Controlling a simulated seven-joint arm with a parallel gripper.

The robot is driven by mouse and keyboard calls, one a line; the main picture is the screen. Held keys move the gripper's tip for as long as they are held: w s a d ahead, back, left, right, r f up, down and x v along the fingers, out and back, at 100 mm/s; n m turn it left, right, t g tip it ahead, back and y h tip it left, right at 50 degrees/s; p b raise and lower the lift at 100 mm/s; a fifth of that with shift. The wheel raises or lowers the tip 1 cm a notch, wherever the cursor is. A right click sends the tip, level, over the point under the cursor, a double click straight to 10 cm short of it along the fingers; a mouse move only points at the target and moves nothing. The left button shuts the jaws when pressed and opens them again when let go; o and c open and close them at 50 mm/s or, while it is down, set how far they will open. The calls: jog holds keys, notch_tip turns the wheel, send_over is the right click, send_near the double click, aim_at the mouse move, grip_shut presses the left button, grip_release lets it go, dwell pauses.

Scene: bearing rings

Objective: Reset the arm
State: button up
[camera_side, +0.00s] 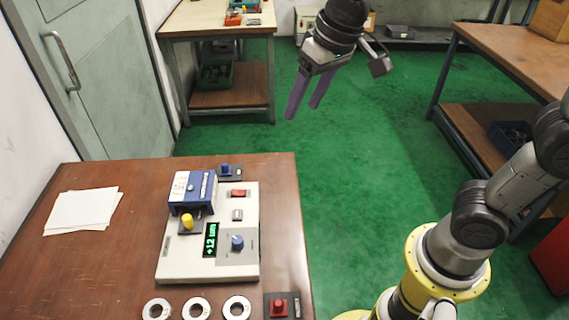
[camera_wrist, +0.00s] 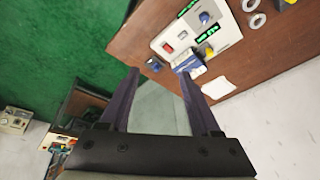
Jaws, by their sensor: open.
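My gripper (camera_side: 304,98) hangs in the air over the green floor, beyond the right far corner of the brown table. Its two dark fingers are apart with nothing between them. In the wrist view my gripper (camera_wrist: 160,85) is also open and empty. A white measuring device (camera_side: 177,262) with a green display, a blue knob and a blue block (camera_side: 193,187) stands on the table. Three metal rings lie in a row at the table's near edge: a left ring (camera_side: 157,309), a middle ring (camera_side: 196,308) and a right ring (camera_side: 236,308).
The brown table (camera_side: 100,262) also holds white paper sheets (camera_side: 83,211), a red button box (camera_side: 281,306) and a blue button box (camera_side: 229,171). A workbench (camera_side: 215,28) stands at the back and another bench (camera_side: 515,50) at the right. The floor between them is clear.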

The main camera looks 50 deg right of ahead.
jog(key=s+d+t, duration=0.2)
jog(key=s+d, duration=0.4)
jog(key=s, duration=0.4)
jog(key=s+d+f+n, duration=0.1)
jog(key=s+f, duration=0.3)
jog(key=s, duration=0.2)
jog(key=shift+d+f+h, duration=0.2)
jog(key=shift+f+h, duration=0.1)
jog(key=shift+s, duration=0.1)
